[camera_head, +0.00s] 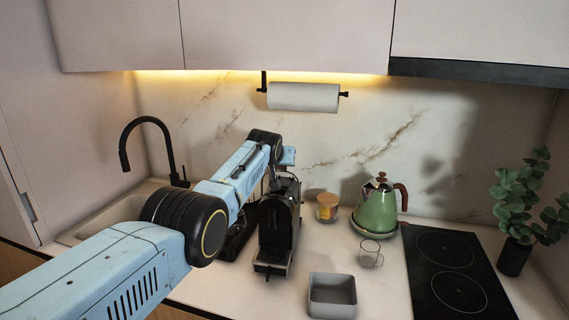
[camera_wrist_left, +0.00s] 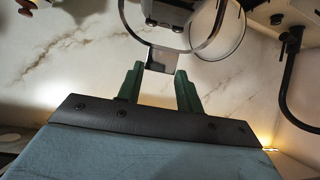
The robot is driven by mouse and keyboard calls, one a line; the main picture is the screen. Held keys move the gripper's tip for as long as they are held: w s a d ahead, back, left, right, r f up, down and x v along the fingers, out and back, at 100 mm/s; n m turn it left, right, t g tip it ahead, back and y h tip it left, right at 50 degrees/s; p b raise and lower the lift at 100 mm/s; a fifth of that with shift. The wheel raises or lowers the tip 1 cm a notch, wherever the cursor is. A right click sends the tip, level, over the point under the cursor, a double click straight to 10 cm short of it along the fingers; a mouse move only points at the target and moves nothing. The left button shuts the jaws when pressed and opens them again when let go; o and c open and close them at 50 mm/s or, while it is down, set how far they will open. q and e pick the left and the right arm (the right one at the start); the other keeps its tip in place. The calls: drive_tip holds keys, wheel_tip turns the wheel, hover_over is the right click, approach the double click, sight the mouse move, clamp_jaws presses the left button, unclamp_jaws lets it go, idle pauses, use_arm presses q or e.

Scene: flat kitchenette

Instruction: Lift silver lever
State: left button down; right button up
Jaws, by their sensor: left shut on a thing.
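The black coffee machine (camera_head: 278,222) stands on the counter. My left arm reaches over it from the left, its hand at the machine's top. In the left wrist view, the silver lever (camera_wrist_left: 161,60) is a curved metal loop with a flat tab. My left gripper (camera_wrist_left: 163,75) has its green fingers on either side of that tab and is shut on it. In the head view the lever and fingertips are hidden or too small to tell. My right gripper is not in view.
A green kettle (camera_head: 376,210), a wooden-lidded jar (camera_head: 327,207), a glass (camera_head: 369,254) and a grey square container (camera_head: 332,296) stand right of the machine. A black hob (camera_head: 450,270) and a plant (camera_head: 520,205) are further right. A paper roll (camera_head: 303,97) hangs behind; a black tap (camera_head: 150,122) is left.

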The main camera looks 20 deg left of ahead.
use_arm(q)
drive_tip(key=shift+r, duration=0.1)
drive_tip(key=c, duration=1.1)
unclamp_jaws()
drive_tip(key=shift+o, duration=0.9)
drive_tip(key=shift+w, duration=0.2)
drive_tip(key=shift+w+f, duration=0.1)
drive_tip(key=shift+f, duration=0.2)
drive_tip(key=shift+r, duration=0.1)
drive_tip(key=shift+s, duration=0.2)
